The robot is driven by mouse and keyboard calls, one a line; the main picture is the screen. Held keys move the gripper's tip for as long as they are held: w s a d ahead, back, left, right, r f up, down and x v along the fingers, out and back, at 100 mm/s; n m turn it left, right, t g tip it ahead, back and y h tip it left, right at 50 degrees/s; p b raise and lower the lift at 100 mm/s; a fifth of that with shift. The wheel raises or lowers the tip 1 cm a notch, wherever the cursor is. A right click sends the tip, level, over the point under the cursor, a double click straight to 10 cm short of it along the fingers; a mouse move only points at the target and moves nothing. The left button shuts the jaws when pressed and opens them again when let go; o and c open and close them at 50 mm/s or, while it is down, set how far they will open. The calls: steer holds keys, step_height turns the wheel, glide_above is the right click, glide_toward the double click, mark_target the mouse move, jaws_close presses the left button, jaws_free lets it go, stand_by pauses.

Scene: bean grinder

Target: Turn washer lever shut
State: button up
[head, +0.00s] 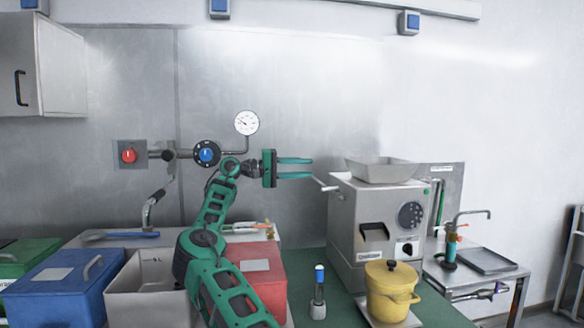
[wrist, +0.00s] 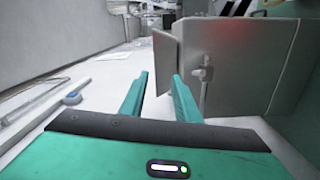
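My gripper (head: 311,168) is open and empty, its two green fingers pointing right towards the grey grinder (head: 345,225). A pale lever (head: 328,187) sticks out from the grinder's left side, just beyond and below the fingertips. In the wrist view my gripper (wrist: 160,78) has a clear gap between its fingers. A metal rod-like lever (wrist: 203,90) stands against a grey box face, right of and beyond the fingers, apart from them. No part is labelled as a washer, so I cannot tell for certain which lever is meant.
A yellow pot (head: 390,295) stands before the grinder. Blue (head: 60,300) and red (head: 265,270) bins stand at the left and middle front. A red knob (head: 128,156), a blue knob (head: 206,154) and a gauge (head: 246,123) are on the wall.

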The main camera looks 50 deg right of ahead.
steer(key=a, duration=0.1)
steer(key=a+r, duration=0.2)
steer(key=shift+w+a, duration=0.25)
steer(key=shift+w, duration=0.05)
steer(key=shift+c, duration=0.6)
